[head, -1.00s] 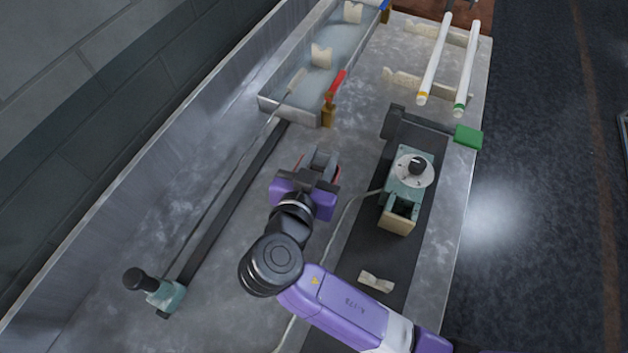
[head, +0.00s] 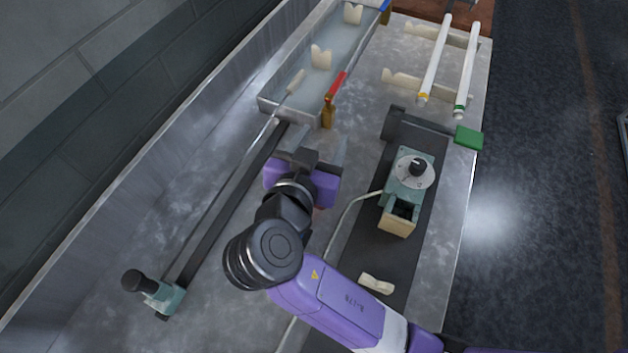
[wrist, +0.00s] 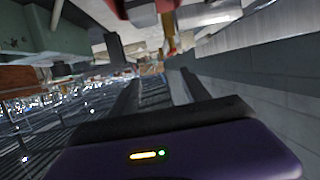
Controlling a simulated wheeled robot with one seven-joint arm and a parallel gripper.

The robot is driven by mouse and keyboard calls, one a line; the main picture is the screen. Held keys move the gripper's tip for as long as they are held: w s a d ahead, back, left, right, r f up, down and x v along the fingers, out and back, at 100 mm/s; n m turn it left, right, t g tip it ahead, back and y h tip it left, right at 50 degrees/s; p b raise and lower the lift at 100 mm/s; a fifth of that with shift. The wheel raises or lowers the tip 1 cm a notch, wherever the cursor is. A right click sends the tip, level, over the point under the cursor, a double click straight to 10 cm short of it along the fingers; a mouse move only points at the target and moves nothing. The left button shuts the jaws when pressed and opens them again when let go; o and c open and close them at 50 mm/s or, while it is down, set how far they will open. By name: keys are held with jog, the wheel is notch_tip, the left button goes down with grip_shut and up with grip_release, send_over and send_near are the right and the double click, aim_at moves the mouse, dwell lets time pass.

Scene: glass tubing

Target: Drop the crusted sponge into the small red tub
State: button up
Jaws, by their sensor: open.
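My gripper (head: 311,143) is open above the bench, just in front of the trough; its two fingers also show in the wrist view (wrist: 160,80), with nothing seen between them. A small red patch (head: 318,210) shows below my gripper, possibly the small red tub, mostly hidden by my arm. A red shape (wrist: 108,8) at the top edge of the wrist view may be the same tub. I cannot make out the crusted sponge for certain in either view; it may be hidden under my gripper or inside the tub.
A metal trough (head: 292,113) with cream notched blocks stands beyond my gripper, with a red-handled brass valve (head: 333,98) at its corner. A teal device (head: 408,185) stands on a dark mat to the right. A cream notched piece (head: 376,284) lies nearer.

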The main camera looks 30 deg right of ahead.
notch_tip(320, 180, up, 14)
dwell(0.3)
dwell(0.4)
